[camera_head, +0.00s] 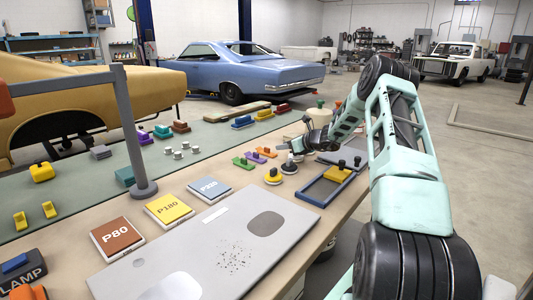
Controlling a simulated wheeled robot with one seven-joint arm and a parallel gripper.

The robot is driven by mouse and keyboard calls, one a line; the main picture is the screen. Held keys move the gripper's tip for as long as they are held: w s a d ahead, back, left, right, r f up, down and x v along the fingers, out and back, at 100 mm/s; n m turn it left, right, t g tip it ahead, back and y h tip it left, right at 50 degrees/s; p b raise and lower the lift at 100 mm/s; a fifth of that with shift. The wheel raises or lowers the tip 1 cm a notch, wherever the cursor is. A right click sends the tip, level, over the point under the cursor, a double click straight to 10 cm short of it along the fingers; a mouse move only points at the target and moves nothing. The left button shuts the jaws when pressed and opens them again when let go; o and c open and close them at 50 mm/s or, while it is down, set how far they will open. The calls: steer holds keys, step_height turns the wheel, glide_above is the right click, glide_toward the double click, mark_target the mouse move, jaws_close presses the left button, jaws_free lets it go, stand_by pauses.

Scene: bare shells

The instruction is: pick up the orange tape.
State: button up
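A small orange piece (266,152) lies on the workbench at the right end of a short row, after a green piece (242,163) and a purple piece (255,157). It may be the orange tape; it is too small to be sure. My mint-green arm reaches over the bench from the right. My dark gripper (287,147) is low over the bench, just right of the orange piece in the picture. Its fingers are too small and dark to show whether they are open or shut, or whether anything is between them.
A blue-framed tray (310,198) lies to the right. Labelled P80 (117,238), P180 and P320 pads and a grey panel (215,250) fill the front. A grey post (135,130) rises at left.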

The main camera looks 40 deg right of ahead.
mark_target(268, 148)
steer(key=p+x, duration=0.1)
steer(key=x, duration=0.7)
jaws_close()
